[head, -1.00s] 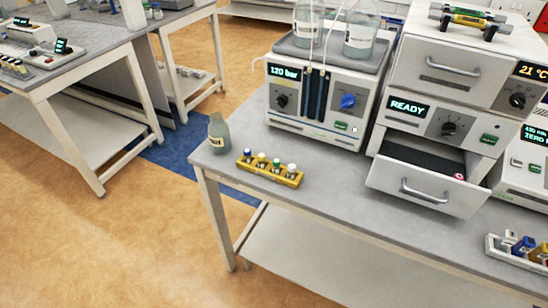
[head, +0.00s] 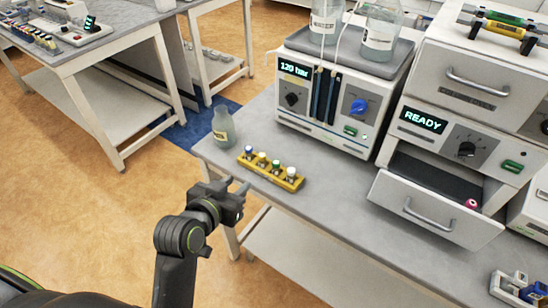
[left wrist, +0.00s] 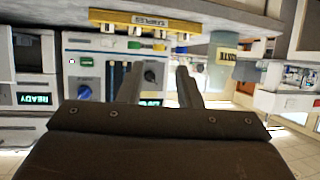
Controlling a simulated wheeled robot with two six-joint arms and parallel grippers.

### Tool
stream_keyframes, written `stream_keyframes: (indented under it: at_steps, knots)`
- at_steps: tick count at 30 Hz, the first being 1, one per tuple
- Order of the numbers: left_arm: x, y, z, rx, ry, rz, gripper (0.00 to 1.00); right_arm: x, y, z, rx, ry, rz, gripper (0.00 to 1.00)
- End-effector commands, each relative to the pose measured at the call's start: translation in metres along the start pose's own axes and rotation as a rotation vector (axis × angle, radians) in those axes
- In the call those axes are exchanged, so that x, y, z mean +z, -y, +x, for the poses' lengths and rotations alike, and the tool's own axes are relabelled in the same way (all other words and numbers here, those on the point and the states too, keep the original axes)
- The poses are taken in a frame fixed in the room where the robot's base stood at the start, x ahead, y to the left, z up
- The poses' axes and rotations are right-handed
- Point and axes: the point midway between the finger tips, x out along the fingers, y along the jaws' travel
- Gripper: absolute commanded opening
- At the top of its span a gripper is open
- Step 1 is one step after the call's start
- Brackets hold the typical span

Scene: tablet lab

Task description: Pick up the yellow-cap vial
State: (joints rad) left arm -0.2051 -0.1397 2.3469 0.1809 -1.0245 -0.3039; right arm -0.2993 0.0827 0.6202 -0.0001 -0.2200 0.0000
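The yellow-cap vial (head: 262,159) stands in a yellow rack (head: 270,176) near the front left edge of the bench, between a blue-cap vial (head: 249,151) and a green-cap vial (head: 277,167). A white-cap vial (head: 291,173) is at the rack's right end. My left gripper (head: 236,187) is in front of the rack, off the bench edge, apart from the vials. In the left wrist view its fingers (left wrist: 156,72) are spread and empty, and the rack (left wrist: 125,17) shows upside down beyond them. My right gripper is not in view.
A glass bottle (head: 223,127) stands just left of the rack. The pump unit (head: 325,115) with bottles on top is behind it. An open drawer (head: 425,208) juts out to the right. The bench top (head: 335,190) between rack and drawer is clear.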

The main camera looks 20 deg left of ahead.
Motion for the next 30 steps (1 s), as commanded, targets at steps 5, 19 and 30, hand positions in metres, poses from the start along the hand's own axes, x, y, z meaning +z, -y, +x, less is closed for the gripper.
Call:
stream_keyframes:
  at_steps: [5, 19, 30]
  knots:
    - [-0.010, -0.001, 0.002, 0.002, -0.018, 0.006, 0.31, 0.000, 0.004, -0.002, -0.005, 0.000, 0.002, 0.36]
    - [-0.012, -0.001, 0.078, 0.002, -0.016, 0.007, 0.31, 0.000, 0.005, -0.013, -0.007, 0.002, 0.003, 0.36]
    - [-0.011, -0.001, 0.115, 0.001, -0.017, 0.007, 0.31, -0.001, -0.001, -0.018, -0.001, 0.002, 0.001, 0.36]
